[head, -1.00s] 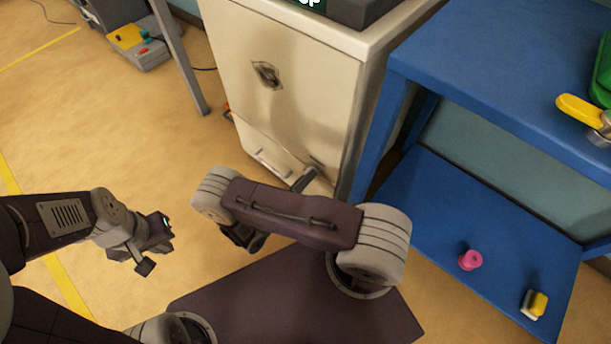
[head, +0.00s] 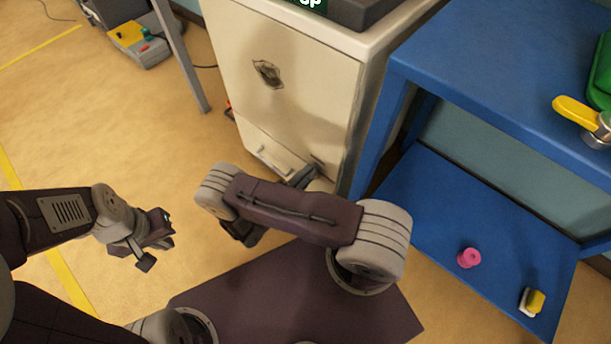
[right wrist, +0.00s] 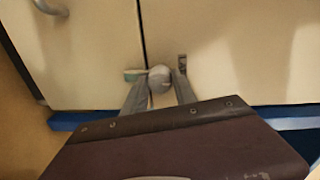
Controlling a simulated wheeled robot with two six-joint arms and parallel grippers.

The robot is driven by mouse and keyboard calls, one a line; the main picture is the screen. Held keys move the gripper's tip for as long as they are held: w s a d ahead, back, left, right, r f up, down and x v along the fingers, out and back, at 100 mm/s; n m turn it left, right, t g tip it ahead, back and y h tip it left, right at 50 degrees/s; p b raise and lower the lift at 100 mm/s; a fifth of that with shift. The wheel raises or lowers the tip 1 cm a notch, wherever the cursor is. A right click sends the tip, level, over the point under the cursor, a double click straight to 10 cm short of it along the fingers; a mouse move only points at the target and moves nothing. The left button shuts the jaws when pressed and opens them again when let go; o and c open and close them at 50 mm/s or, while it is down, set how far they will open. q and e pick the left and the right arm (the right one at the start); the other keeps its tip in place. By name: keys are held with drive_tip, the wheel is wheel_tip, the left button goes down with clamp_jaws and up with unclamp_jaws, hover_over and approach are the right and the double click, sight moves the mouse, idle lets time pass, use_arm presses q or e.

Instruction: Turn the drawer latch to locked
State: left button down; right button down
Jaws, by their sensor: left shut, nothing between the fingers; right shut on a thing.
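The cream cabinet (head: 300,110) has a drawer (head: 262,143) low on its front, with a metal handle that also shows in the right wrist view (right wrist: 50,6). The latch (right wrist: 160,78) is a rounded grey knob beside the dark drawer seam. My right gripper (right wrist: 158,82) is shut on it, one finger on each side. In the head view my right arm mostly hides the latch. My left gripper (head: 151,252) is shut and empty, apart from the cabinet.
A blue shelf unit (head: 480,85) stands close on the cabinet's right. A pink spool (head: 469,258) and a yellow-and-white block (head: 533,301) lie on its lower shelf. A grey table leg (head: 180,55) stands left of the cabinet. The floor in front is open.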

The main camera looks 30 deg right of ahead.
idle(0.5)
drive_tip(key=c, duration=1)
unclamp_jaws()
drive_tip(key=p+v, duration=0.2)
drive_tip(key=v, duration=0.7)
drive_tip(key=shift+a, duration=0.1)
